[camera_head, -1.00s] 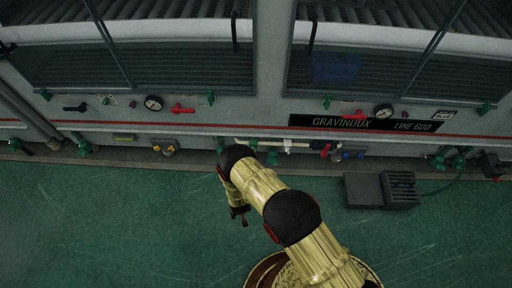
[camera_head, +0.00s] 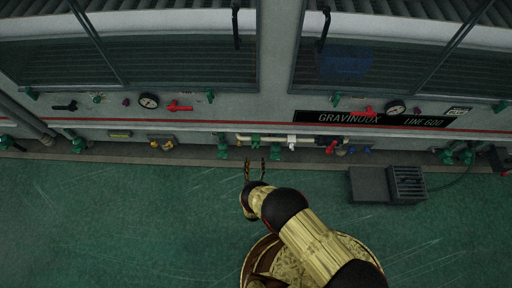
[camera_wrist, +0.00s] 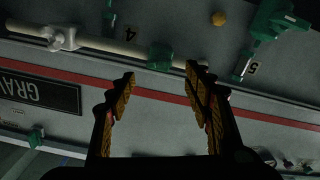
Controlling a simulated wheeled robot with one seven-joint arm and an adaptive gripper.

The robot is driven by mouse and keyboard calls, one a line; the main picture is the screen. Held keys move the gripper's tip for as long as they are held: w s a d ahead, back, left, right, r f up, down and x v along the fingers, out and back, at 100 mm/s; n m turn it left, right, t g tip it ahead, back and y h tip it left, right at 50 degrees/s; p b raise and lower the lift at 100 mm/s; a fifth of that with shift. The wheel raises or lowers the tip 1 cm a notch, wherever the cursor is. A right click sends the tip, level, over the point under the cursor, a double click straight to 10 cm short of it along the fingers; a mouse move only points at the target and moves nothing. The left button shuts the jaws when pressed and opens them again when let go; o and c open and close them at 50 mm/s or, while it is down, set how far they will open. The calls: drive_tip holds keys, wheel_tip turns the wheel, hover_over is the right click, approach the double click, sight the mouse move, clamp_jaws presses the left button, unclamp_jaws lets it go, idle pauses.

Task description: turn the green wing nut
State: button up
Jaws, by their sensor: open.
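Several green fittings show on the machine's lower front; I cannot tell for sure which is the wing nut. One small green piece sits on the pale pipe in the wrist view (camera_wrist: 160,57) and in the head view (camera_head: 255,141). A larger green fitting (camera_wrist: 272,25) is near the mark 5, right of it in the wrist view; it also shows in the head view (camera_head: 223,148). My gripper (camera_head: 255,167) is open and empty, in front of the pipe. In the wrist view its fingertips (camera_wrist: 160,78) lie either side of the small green piece's line, apparently apart from it.
The pale pipe (camera_head: 274,140) carries a white fitting (camera_head: 292,142) and runs toward a red handle (camera_head: 331,146). A black nameplate (camera_head: 380,120) is above. A dark box (camera_head: 368,185) stands on the floor at right. The green floor at left is clear.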

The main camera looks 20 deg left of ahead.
sight(255, 148)
drive_tip(key=x, duration=0.2)
drive_tip(key=b+x, duration=0.1)
drive_tip(key=x, duration=0.2)
drive_tip(key=b+x, duration=0.1)
drive_tip(key=x, duration=0.2)
drive_tip(key=shift+a+r, duration=0.15)
drive_tip(key=shift+r, duration=0.2)
drive_tip(key=shift+s, duration=0.1)
drive_tip(key=shift+c, duration=1.4)
drive_tip(key=c, duration=0.9)
